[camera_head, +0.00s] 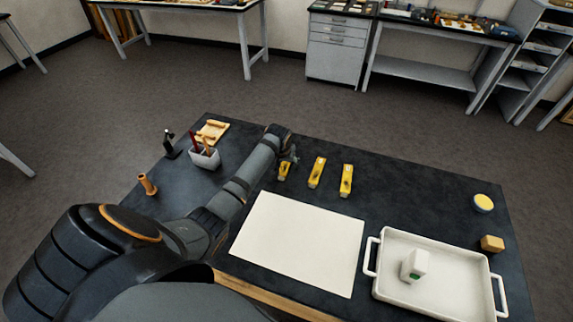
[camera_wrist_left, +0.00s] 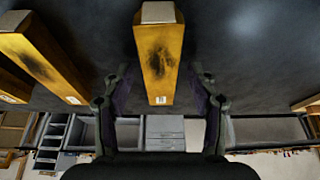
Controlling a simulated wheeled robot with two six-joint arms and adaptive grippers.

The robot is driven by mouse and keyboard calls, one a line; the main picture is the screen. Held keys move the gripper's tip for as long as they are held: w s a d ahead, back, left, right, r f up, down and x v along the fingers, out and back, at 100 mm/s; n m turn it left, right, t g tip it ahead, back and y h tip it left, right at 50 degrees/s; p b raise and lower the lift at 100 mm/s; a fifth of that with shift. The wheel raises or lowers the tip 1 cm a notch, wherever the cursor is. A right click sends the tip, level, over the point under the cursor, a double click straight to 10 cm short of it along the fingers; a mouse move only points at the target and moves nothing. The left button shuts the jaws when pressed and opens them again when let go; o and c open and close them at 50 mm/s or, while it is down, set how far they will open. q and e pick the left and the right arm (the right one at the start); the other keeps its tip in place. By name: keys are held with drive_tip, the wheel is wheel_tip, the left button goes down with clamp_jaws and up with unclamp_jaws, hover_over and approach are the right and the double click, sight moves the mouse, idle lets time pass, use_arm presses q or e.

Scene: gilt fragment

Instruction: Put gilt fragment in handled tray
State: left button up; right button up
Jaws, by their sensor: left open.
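Three gilt fragments lie in a row on the dark table: a left one (camera_head: 284,173), a middle one (camera_head: 317,172) and a right one (camera_head: 346,181). Each is a gold bar with a dark smudge. My left gripper (camera_head: 289,158) is at the left fragment and partly covers it. In the left wrist view, my open gripper (camera_wrist_left: 160,82) has one finger on each side of this fragment (camera_wrist_left: 158,52), with gaps showing. The white handled tray (camera_head: 436,244) stands at the table's right front. My right gripper is not in view.
A white block with a green mark (camera_head: 414,265) sits in the tray. A white sheet (camera_head: 300,242) lies left of the tray. A yellow-topped round item (camera_head: 483,203) and a wooden block (camera_head: 492,243) are at the right. A tool cup (camera_head: 205,158) stands behind my arm.

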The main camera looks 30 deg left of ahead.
sight(284, 164)
use_arm(q)
drive_tip(key=shift+s+r, duration=0.1)
drive_tip(key=shift+s, duration=0.05)
drive_tip(key=c, duration=0.4)
clamp_jaws()
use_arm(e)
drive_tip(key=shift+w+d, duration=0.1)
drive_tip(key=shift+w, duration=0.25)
use_arm(q)
drive_tip(key=shift+r, duration=0.3)
drive_tip(key=r, duration=0.1)
drive_tip(key=r+b, duration=0.1)
drive_tip(key=r, duration=0.1)
drive_tip(key=shift+s+a, duration=0.15)
drive_tip(key=shift+s, duration=0.05)
drive_tip(key=s+a+r, duration=0.1)
drive_tip(key=s+r, duration=0.8)
drive_tip(key=s, duration=0.4)
drive_tip(key=shift+s+a+r, duration=0.15)
drive_tip(key=shift+s+a, duration=0.05)
drive_tip(key=shift+a, duration=0.2)
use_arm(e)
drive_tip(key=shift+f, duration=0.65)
